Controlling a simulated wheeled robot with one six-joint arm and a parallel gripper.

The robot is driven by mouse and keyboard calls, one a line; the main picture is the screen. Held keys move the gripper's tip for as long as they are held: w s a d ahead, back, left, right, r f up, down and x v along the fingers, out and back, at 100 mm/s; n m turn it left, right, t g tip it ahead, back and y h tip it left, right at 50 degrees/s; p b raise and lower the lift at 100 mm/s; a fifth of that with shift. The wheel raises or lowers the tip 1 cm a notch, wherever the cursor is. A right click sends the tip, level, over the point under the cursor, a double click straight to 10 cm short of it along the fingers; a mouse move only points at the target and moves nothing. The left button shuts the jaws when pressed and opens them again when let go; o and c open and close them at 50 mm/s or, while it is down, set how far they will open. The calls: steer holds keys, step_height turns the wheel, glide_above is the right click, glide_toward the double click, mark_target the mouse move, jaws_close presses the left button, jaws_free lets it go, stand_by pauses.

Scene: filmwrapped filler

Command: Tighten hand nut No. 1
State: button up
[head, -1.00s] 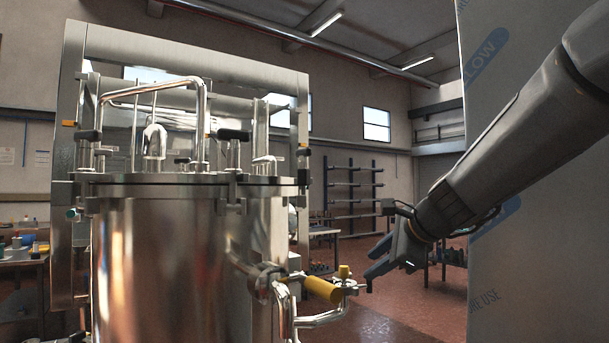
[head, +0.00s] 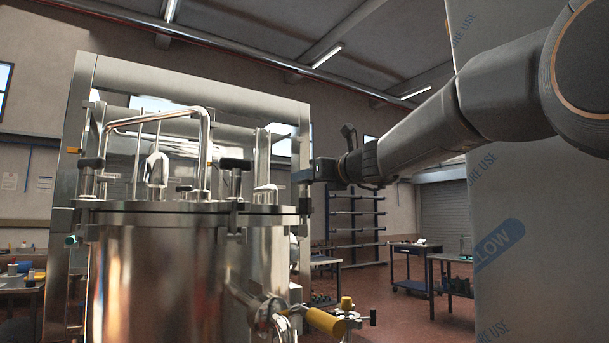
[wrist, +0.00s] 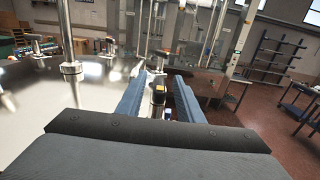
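The steel vessel (head: 170,275) stands at left centre in the head view, with black-handled hand nuts around its lid. One hand nut (head: 235,164) is at the lid's front; another (head: 92,163) is at the left. My gripper (head: 312,174) is at the lid's right edge in the head view. In the wrist view its two blue-grey fingers (wrist: 158,84) are apart, with a dark-and-metal hand nut (wrist: 157,92) in line between them. I cannot tell whether either finger touches it. No number is readable on any nut.
The shiny lid (wrist: 100,92) carries upright posts and pipes to the left of my gripper. A yellow-handled valve (head: 325,321) sticks out below. A wrapped panel (head: 520,210) stands at the right. Tables (head: 415,249) and a blue rack (head: 357,222) are behind.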

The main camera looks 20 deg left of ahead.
steer(key=shift+w+a, duration=0.4)
steer(key=shift+a, duration=0.05)
jaws_close()
